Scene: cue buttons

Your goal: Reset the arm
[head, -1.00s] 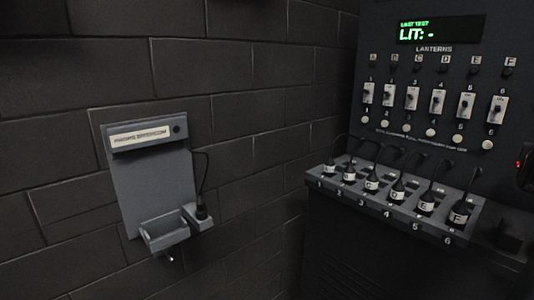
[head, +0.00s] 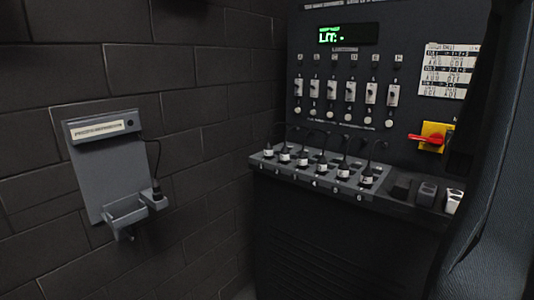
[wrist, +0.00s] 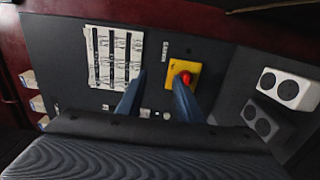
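My gripper (wrist: 160,82) shows in the wrist view as two blue fingers held apart, with nothing between them. It points at the dark panel; the distance to the panel is hard to tell. A red knob on a yellow plate (wrist: 180,72) is just beyond the right fingertip; I cannot tell whether they touch. In the head view the same red handle on its yellow plate (head: 434,136) is at the right of the panel. My arm fills the right edge of the head view, and my gripper is hidden there.
The panel (head: 330,90) carries a green display (head: 348,35), switches and buttons. Several labelled plugs stand on the ledge (head: 300,172) below. A printed chart (head: 446,70) is above the handle. A grey holder (head: 108,165) hangs on the left brick wall. White sockets (wrist: 288,88) are at right in the wrist view.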

